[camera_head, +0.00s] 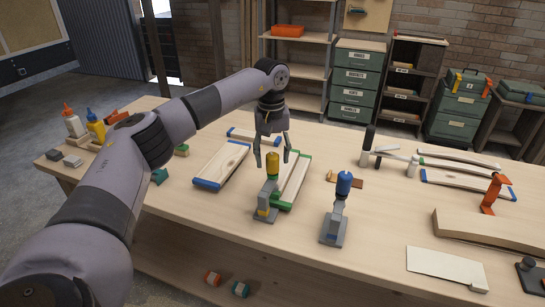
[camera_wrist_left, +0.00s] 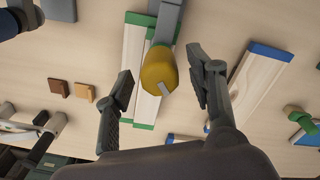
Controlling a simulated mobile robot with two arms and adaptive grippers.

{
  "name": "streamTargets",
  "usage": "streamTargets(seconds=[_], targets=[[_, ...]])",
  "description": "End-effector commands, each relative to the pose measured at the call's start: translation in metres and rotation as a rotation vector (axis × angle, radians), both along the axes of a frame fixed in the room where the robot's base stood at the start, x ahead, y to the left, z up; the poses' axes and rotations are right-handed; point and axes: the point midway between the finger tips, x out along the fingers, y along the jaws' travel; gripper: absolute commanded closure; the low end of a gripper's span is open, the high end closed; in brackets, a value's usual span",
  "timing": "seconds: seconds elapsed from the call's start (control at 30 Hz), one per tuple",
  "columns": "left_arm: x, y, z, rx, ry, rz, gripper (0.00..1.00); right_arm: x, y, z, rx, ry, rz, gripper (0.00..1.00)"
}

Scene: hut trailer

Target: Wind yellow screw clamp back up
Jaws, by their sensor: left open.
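The yellow screw clamp (camera_head: 271,187) stands upright on the workbench, with a yellow knob on top and a grey body and base. Its yellow knob shows large in the left wrist view (camera_wrist_left: 158,70). It stands against a pale board with green ends (camera_head: 293,180). My left gripper (camera_head: 271,158) points down just above the knob. Its fingers are open, one to each side of the knob in the left wrist view (camera_wrist_left: 160,85), and I see no contact. A similar clamp with a blue knob (camera_head: 338,206) stands to the right. My right gripper is not in view.
A blue-ended board (camera_head: 222,165) lies left of the yellow clamp. Glue bottles (camera_head: 74,121) stand at the bench's left end. An orange clamp (camera_head: 494,192) and a white panel (camera_head: 446,267) are at the right. The bench in front of the clamps is clear.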

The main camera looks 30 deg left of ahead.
Motion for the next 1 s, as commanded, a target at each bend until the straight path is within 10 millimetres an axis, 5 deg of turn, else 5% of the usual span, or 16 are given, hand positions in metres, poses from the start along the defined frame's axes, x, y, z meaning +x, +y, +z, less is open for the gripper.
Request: streamTargets(seconds=[0.47, 1.0], targets=[[0.0, 0.0, -0.016, 0.0, 0.0, 0.001, 0.49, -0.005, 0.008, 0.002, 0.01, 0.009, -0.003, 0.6], [0.0, 0.0, -0.015, 0.0, 0.0, 0.001, 0.85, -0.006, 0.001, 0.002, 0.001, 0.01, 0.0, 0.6]])
